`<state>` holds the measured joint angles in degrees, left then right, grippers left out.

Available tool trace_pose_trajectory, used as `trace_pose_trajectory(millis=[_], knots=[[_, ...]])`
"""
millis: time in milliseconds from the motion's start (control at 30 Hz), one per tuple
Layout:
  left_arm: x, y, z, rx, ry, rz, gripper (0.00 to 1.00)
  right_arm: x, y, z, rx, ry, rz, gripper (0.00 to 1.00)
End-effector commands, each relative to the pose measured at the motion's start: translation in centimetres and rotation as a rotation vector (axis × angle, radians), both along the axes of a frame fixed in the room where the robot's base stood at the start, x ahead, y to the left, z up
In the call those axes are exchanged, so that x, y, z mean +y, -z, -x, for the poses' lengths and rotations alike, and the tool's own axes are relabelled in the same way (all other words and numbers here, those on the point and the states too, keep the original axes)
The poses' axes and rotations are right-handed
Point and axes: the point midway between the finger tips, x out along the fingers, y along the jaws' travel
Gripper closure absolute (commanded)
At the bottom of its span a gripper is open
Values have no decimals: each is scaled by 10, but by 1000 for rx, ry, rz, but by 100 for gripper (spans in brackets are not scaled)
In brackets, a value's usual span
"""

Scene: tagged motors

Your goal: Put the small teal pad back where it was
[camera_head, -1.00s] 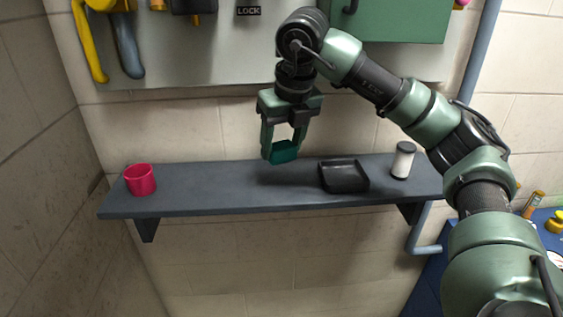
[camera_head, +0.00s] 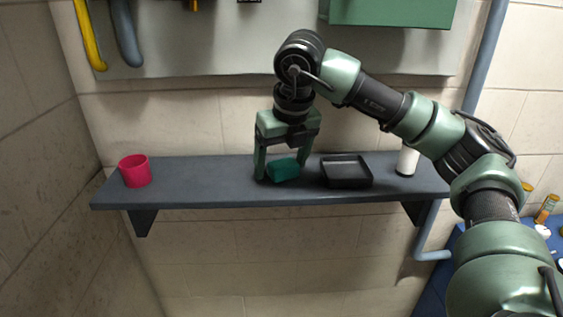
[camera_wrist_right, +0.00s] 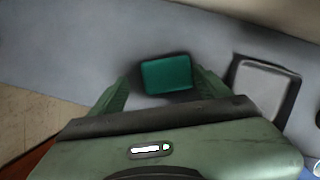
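The small teal pad (camera_head: 283,170) lies on the dark grey wall shelf (camera_head: 215,185), left of the black tray. My right gripper (camera_head: 281,172) points down over the pad with its fingers open, one on each side. My left gripper is not in view.
The black tray (camera_head: 346,172) stands close to the right of my right gripper. A pink-red cup (camera_head: 135,171) is at the left end. The shelf between cup and pad is clear.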

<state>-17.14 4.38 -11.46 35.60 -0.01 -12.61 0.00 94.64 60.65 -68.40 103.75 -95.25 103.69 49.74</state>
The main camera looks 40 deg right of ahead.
Motion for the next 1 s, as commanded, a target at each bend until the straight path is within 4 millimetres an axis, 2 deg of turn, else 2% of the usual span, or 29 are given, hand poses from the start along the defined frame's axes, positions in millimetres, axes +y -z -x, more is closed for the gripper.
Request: trace_pose_trajectory(millis=[267,567,700,1000], knots=[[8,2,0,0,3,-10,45,1,-5,1,-2,0,-1,23],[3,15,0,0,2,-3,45,3,-49,15,-5,-2,-1,23],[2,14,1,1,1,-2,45,3,-67,19,-3,-1,1,23],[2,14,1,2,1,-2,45,3,-72,22,-1,-1,1,23]])
